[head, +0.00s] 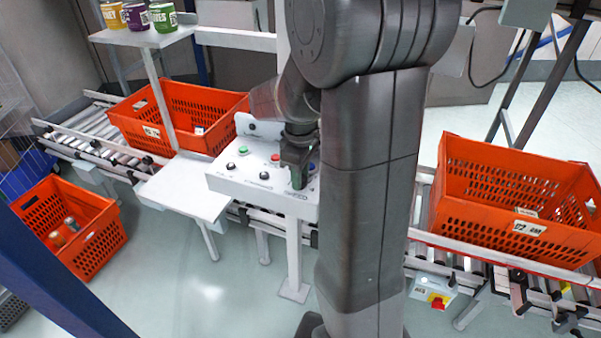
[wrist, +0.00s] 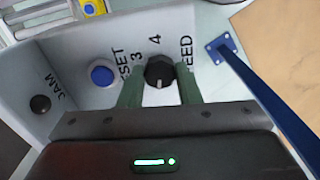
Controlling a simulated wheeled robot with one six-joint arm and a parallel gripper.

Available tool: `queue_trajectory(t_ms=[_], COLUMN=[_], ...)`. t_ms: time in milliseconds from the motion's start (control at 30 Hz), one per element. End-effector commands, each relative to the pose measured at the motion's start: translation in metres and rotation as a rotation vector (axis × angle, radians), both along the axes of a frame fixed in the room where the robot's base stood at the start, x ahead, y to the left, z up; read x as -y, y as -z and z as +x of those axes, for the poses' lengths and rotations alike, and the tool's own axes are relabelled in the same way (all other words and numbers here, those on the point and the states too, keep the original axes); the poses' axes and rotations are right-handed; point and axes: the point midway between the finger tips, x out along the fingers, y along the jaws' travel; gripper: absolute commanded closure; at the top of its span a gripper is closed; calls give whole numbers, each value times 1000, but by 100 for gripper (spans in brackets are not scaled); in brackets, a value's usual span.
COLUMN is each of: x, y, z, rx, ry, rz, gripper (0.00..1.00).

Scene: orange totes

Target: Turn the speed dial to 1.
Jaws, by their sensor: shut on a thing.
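The speed dial (wrist: 159,71) is a round black knob on the pale control panel (head: 222,184). In the wrist view a short white mark shows on its lower side, and 3 and 4 are printed above it. No 1 can be made out. My gripper (wrist: 160,82) has its two green fingers shut on the dial, one on each side. In the head view my gripper (head: 299,180) reaches down to the panel's right part, over the SPEED label, and hides the dial.
A blue button (wrist: 102,73) sits left of the dial, with a black JAM knob (wrist: 40,104) farther left. A red button (head: 276,157) is on the panel near my gripper. Orange totes (head: 515,190) (head: 185,105) stand on conveyors on both sides.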

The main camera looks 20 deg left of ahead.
Motion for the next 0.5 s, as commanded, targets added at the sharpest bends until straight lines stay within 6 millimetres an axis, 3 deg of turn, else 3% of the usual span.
queue_trajectory(t_ms=[500], x=[-1], y=[-1], z=[1], rx=[2], ry=[-231], rz=[2], gripper=[92])
